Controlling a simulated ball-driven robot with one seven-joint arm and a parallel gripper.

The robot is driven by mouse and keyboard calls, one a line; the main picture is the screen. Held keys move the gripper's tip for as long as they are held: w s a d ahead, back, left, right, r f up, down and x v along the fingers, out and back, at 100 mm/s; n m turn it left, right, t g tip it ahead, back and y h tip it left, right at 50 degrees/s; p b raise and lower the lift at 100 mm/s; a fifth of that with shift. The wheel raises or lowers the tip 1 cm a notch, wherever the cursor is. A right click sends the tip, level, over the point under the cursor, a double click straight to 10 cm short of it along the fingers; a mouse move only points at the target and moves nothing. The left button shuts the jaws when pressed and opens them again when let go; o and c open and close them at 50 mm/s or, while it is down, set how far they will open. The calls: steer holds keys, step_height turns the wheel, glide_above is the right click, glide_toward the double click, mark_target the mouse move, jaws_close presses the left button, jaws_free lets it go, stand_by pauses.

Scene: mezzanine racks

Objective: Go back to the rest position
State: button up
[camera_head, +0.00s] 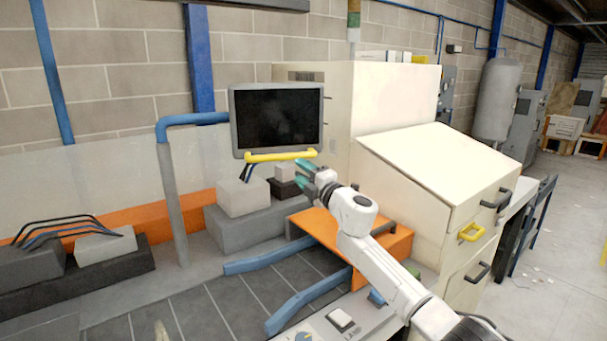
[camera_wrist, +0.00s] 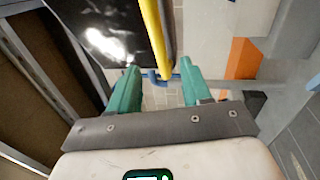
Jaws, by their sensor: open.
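My gripper (camera_head: 307,175) is at the end of my raised white arm, just below the monitor in the head view. In the wrist view its two green fingers (camera_wrist: 154,90) stand apart with nothing held between them. The yellow bar handle (camera_head: 281,156) runs along the lower edge of the dark monitor (camera_head: 279,119). The bar also shows in the wrist view (camera_wrist: 154,35), just beyond and between the fingertips. I cannot tell whether a finger touches it.
An orange bracket (camera_head: 335,232) stands under my arm. Grey blocks (camera_head: 243,197) sit behind the blue rails (camera_head: 268,257). A grey pipe post (camera_head: 172,205) stands at left. Open floor (camera_head: 560,260) lies at far right.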

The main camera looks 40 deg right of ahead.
stand_by(0.3)
steer(key=s+a+f+m+g+h+b, duration=0.1)
steer(key=s+a+f+m+g, duration=0.2)
steer(key=s+a+f+m, duration=0.5)
steer(key=s+a+f+m+g+h, duration=0.1)
steer(key=s+a+f+m+g, duration=0.25)
steer(key=f, duration=0.85)
steer(key=s+a+f+m+g+h+b, duration=0.1)
steer(key=s+a+f+m+g, duration=0.2)
steer(key=s+a+f+m, duration=0.55)
steer(key=s+a+f+g+y, duration=0.1)
steer(key=s+a+f+g, duration=0.1)
steer(key=s, duration=0.7)
steer(key=s+a+f+n+g+y, duration=0.1)
steer(key=s+a+f+g+y, duration=0.1)
steer(key=s+f, duration=0.4)
steer(key=s+a+f+g+y, duration=0.2)
steer(key=s+a+f+g, duration=0.2)
steer(key=s, duration=1)
steer(key=shift+n+g+b, duration=0.3)
steer(key=shift+g+b, duration=0.05)
steer(key=shift+g, duration=0.3)
